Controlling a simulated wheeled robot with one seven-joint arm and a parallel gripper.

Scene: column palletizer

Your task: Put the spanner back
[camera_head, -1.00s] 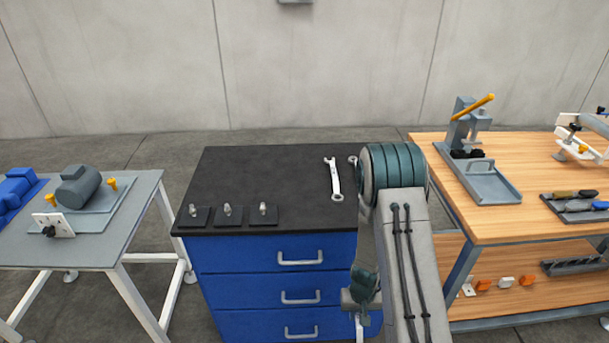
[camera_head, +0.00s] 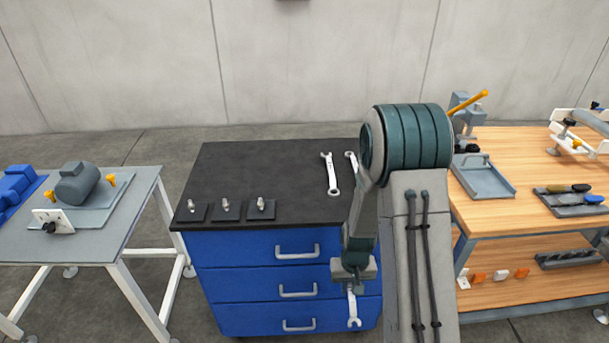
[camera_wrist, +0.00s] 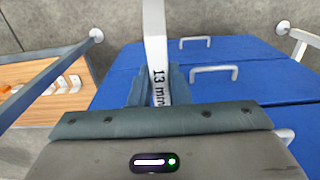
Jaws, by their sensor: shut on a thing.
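My gripper (camera_head: 354,284) is shut on a spanner (camera_head: 354,308), which hangs downward in front of the blue drawers, its open jaw end lowest. In the wrist view, the gripper (camera_wrist: 159,86) clamps the same spanner (camera_wrist: 155,35), which is marked "13 mm". Its upper part is hidden by the gripper. A second spanner (camera_head: 331,175) lies on the black top of the drawer cabinet (camera_head: 260,170). A third spanner (camera_head: 351,157) lies to its right, partly hidden behind my arm.
Several small dark blocks with metal studs (camera_head: 226,209) stand along the cabinet's front left edge. A grey table with a motor (camera_head: 76,184) is at left. A wooden workbench (camera_head: 510,150) with a grey tray (camera_head: 483,177) is at right. The cabinet top's middle is clear.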

